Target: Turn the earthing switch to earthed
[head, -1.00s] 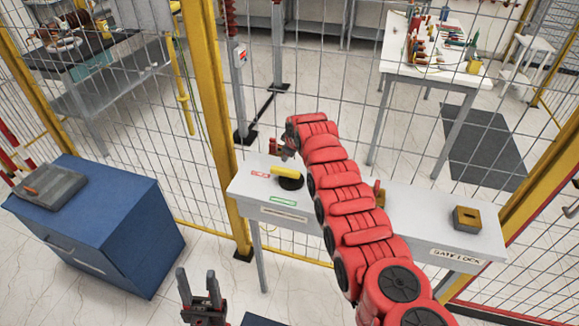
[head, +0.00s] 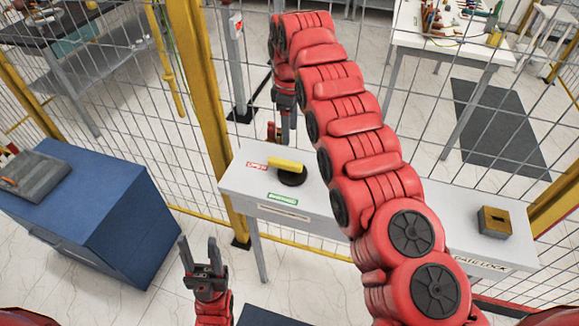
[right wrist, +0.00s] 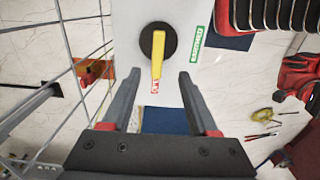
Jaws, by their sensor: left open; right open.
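The earthing switch is a yellow handle (head: 286,165) on a round black base (head: 292,178), on the grey bench. The handle points toward the red label (head: 257,166); the green label (head: 282,197) lies in front of the switch. In the right wrist view, the yellow handle (right wrist: 157,58) points down to the red label (right wrist: 154,87), with the green label (right wrist: 196,45) to the right. My right gripper (head: 280,132) hangs open behind the switch, apart from it. Its open fingers (right wrist: 160,77) show below the switch base in the right wrist view. My left gripper (head: 199,246) is open and empty, in front of the bench.
The grey bench (head: 322,228) carries a yellowish block (head: 495,222) on its right. My right arm crosses over the bench and hides its middle. A wire mesh fence with a yellow post (head: 203,90) stands behind. A blue cabinet (head: 95,205) stands at the left.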

